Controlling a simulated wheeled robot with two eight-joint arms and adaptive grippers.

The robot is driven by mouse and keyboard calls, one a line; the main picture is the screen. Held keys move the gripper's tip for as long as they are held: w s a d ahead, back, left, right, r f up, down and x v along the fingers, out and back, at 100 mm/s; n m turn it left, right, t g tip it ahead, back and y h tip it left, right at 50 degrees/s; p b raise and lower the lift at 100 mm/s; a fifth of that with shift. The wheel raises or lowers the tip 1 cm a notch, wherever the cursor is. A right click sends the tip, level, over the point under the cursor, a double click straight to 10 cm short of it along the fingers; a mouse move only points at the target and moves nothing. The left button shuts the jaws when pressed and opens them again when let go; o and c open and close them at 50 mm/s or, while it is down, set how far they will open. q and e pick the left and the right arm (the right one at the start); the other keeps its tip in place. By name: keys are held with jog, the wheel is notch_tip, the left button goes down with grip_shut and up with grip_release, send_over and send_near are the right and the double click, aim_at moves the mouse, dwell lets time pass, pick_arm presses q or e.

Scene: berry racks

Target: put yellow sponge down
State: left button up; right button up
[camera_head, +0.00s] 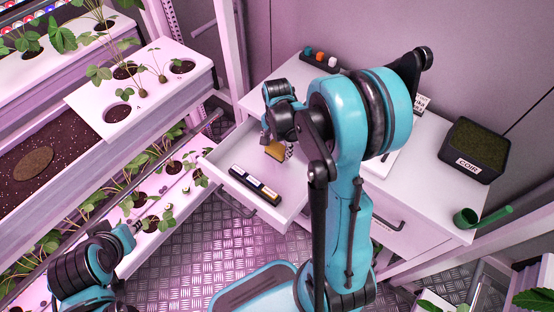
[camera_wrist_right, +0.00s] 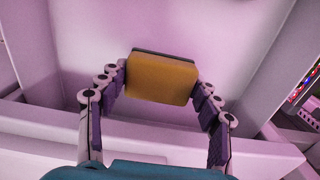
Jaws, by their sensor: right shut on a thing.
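The yellow sponge (camera_wrist_right: 162,80) with a dark backing sits between the fingers of my right gripper (camera_wrist_right: 160,85), which is shut on it. In the head view the sponge (camera_head: 275,150) shows over the open white drawer (camera_head: 225,177), partly hidden by my right arm. The right wrist view shows the drawer's pale inside (camera_wrist_right: 150,30) around and beyond the sponge. I cannot tell whether the sponge touches the drawer floor. My left arm shows at the lower left of the head view; its gripper (camera_head: 132,228) is small there, and its jaws cannot be made out.
A black strip with white labels (camera_head: 255,185) lies in the drawer's front part. The white cabinet top holds a rack with coloured items (camera_head: 320,60), a black COIR tub (camera_head: 475,150) and a green scoop (camera_head: 482,215). Plant racks (camera_head: 150,85) stand on the left.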

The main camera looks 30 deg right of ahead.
aim_at(277, 156)
notch_tip(277, 156, down, 5)
jog(key=shift+r+b, duration=0.1)
jog(key=shift+b, duration=0.75)
jog(key=o, duration=1)
